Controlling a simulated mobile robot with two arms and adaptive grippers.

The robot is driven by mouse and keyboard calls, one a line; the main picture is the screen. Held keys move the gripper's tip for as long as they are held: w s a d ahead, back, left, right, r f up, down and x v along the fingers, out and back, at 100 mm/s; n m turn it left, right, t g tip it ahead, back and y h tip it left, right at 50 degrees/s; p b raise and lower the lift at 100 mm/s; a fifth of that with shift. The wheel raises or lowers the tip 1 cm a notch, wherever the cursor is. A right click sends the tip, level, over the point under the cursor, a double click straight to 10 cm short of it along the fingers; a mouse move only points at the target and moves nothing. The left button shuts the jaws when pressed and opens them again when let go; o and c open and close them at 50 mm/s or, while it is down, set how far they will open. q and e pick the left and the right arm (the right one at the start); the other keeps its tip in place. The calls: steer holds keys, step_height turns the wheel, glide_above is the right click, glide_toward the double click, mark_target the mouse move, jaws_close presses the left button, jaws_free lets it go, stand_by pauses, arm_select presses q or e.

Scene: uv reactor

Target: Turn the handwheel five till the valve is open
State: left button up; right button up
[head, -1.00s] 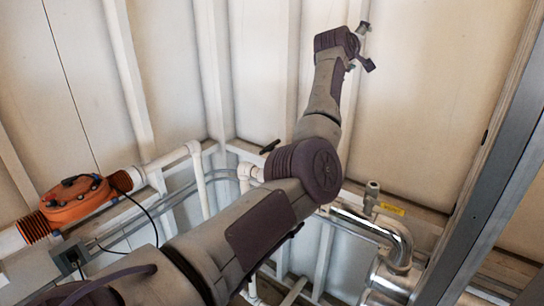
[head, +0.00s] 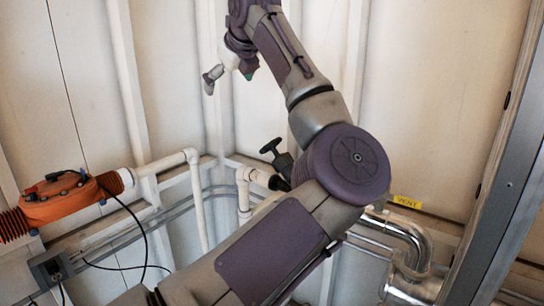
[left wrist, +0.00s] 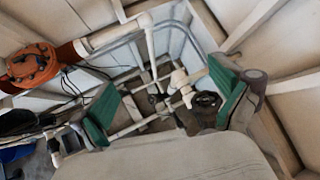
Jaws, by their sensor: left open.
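The black handwheel (head: 271,147) sits on a dark valve on the white pipe, just left of my left arm's elbow in the head view. In the left wrist view the dark round handwheel (left wrist: 207,101) shows between the fingers, closer to the right-hand finger. My left gripper (head: 231,76) is high in front of the back wall, above and left of the handwheel in the picture. It is open, with green pads apart and nothing between them (left wrist: 166,104). Part of the valve is hidden behind my elbow. My right gripper is not in view.
An orange reactor unit (head: 60,200) with black cables sits on the pipe at left. A grey box (head: 50,268) is below it. A yellow VENT label (head: 407,202) and a shiny bent pipe (head: 412,240) are at right, near a metal post (head: 500,190).

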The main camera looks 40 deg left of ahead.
mark_target(272, 143)
arm_select(q)
steer(key=w+d+f+m+t+h+b, duration=0.1)
steer(key=w+d+f+m+t+h, duration=0.15)
steer(key=d+f+h, duration=0.45)
steer(key=shift+t+y, duration=0.25)
steer(key=shift+y, duration=0.35)
steer(key=x, duration=0.3)
steer(key=p+x, duration=0.1)
steer(key=x, duration=0.3)
steer(key=d+p+x, duration=0.1)
steer(key=x, duration=0.3)
steer(key=shift+w+a, duration=0.1)
steer(key=shift+w, duration=0.3)
steer(key=c, duration=1.2)
steer(key=shift+o, duration=0.2)
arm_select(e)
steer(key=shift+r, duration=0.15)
